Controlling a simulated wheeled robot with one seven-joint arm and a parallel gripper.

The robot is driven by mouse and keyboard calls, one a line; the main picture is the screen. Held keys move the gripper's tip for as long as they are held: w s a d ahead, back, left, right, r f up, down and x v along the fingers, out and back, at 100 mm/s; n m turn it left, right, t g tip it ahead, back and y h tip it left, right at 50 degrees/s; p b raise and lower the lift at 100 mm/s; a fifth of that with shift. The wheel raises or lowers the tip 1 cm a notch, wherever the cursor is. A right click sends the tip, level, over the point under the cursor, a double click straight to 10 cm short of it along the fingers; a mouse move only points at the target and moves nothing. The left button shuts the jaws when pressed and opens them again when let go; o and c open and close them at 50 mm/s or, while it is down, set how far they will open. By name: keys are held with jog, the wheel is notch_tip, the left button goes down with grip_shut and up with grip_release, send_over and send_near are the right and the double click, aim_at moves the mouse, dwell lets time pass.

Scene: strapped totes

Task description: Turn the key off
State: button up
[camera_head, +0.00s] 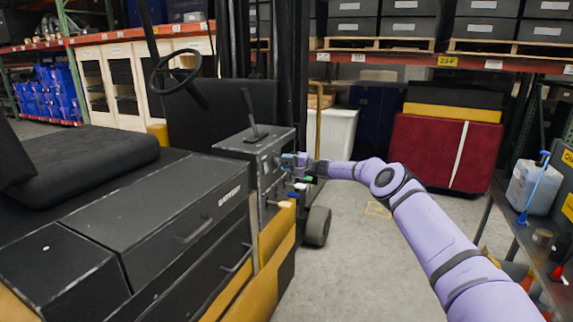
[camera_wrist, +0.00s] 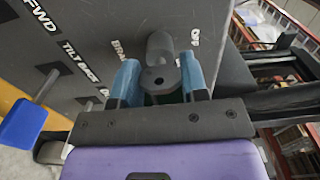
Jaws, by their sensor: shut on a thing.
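My gripper (camera_head: 287,160) is at the side of the dark control box (camera_head: 268,160) of a yellow and black forklift. The key sits at the grey panel (camera_wrist: 95,40), between partly covered labels. My fingers and palm hide part of it, and its exact turn angle is hard to tell. In the head view the key is hidden by my gripper.
A lever with a blue knob (camera_wrist: 22,124) sticks out from the panel near my gripper. A bench with a jug (camera_head: 533,185) stands at the right. The floor (camera_head: 350,260) between is clear.

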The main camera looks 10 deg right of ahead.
jog(key=shift+f, duration=0.15)
jog(key=o, duration=0.9)
jog(key=v, duration=1.1)
